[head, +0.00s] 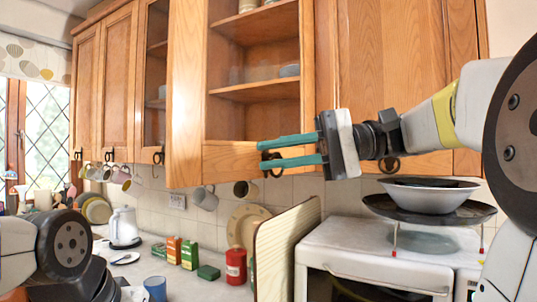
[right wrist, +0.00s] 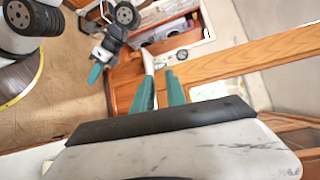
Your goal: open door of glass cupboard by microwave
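The glass cupboard (head: 255,20) shows its shelves and a few dishes in the head view. Its wooden door frame (head: 186,110) has a bottom edge that drops lower at the left, so the door looks swung somewhat outward. A dark ring handle (head: 271,167) shows at the bottom rail. My right gripper (head: 262,153) points left across this rail, its teal fingers apart near the ring; contact cannot be told. The fingers also show apart in the right wrist view (right wrist: 160,82). My left gripper (right wrist: 95,74) shows small in that view; its opening is unclear.
Mugs (head: 205,197) hang under the cupboards. A kettle (head: 124,226), packets (head: 189,254) and a red tin (head: 236,266) stand on the counter.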

